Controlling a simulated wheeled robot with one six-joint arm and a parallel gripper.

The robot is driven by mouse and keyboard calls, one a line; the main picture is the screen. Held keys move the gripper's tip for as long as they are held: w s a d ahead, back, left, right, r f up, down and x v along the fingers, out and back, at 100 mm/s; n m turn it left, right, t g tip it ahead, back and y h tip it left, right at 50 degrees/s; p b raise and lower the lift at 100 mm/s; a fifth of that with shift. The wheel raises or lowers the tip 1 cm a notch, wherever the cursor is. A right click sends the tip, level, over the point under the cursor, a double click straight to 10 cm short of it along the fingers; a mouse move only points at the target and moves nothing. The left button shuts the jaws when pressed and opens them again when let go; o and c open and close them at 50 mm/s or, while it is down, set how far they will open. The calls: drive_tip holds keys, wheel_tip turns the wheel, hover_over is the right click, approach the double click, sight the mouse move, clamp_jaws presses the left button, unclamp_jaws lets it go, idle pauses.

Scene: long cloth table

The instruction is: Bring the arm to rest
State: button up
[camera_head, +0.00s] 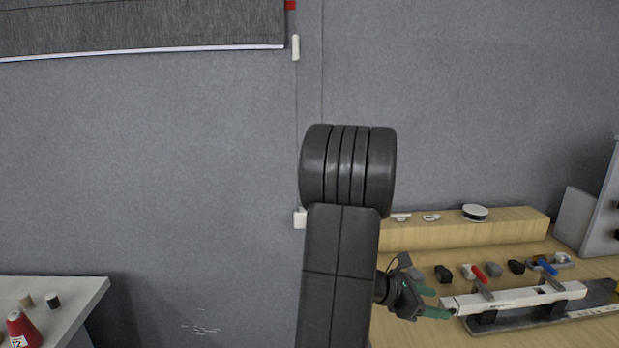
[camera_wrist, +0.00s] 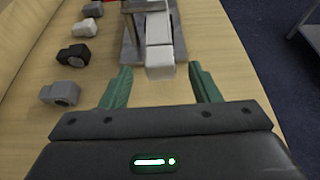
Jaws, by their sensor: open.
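My gripper (camera_head: 432,302) is at the lower right in the head view, in front of the left end of a white bar (camera_head: 520,298). In the wrist view my gripper (camera_wrist: 157,90) has its two green fingers spread apart. The end of the white bar (camera_wrist: 160,55) shows between and just beyond the fingertips. I cannot tell whether any finger touches it. Nothing is held between the fingers. My dark arm stands upright in the middle of the head view and hides part of the wall and table.
The bar rests on a dark metal base (camera_head: 560,322) on a wooden table (camera_head: 600,268). Several small dark and grey blocks (camera_head: 443,273) lie behind it. A wooden step (camera_head: 460,234) carries a round white-topped thing (camera_head: 475,212). A white table (camera_head: 70,290) holds a red cone (camera_head: 22,330).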

sight(442, 305)
drive_tip(key=x, duration=0.3)
drive_tip(key=shift+d+f, duration=0.1)
drive_tip(key=shift+d, duration=0.25)
drive_tip(key=a+p, duration=0.2)
drive_tip(key=a, duration=0.2)
drive_tip(key=shift+s, duration=0.15)
drive_tip(key=shift+d, duration=0.1)
